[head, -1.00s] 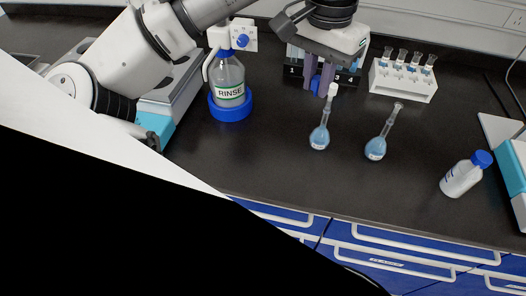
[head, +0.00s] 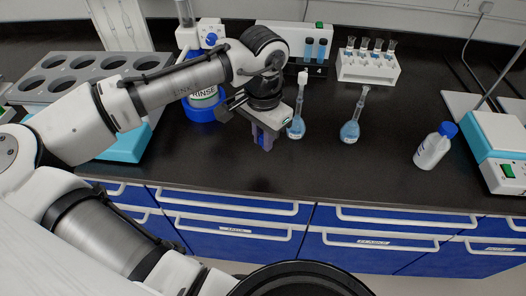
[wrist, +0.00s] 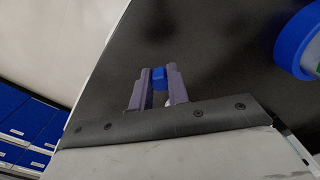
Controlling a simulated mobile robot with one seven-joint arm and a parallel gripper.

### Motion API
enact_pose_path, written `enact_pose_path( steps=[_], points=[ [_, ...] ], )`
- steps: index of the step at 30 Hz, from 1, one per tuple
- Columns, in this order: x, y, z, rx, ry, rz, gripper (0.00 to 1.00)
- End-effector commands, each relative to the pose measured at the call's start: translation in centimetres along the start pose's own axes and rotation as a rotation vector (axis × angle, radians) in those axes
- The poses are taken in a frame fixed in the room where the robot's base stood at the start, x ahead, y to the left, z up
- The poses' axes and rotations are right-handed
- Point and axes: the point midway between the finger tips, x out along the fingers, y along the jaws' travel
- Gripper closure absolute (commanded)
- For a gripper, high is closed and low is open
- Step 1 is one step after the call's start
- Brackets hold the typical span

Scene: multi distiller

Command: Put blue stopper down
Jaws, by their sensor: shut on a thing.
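In the head view the fingers mostly hide the stopper. I cannot tell whether the stopper touches the bench.
Two volumetric flasks with blue liquid, the left (head: 296,128) and the right (head: 350,131), stand right of my gripper. A blue-capped bottle (head: 433,148) stands right. The bench's front is clear.

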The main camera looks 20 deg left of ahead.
Motion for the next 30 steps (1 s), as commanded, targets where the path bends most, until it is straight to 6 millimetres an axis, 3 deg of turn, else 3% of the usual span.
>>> enact_pose_path(
  steps=[15,27,28,30],
  points=[
    [6.0,0.0,0.0,0.000,-0.001,-0.001,1.00],
    [6.6,0.0,0.0,-0.001,0.001,0.001,1.00],
    [6.5,0.0,0.0,-0.001,0.000,0.000,0.81],
    [6.5,0.0,0.0,-0.001,0.000,0.000,0.72]
  ],
)
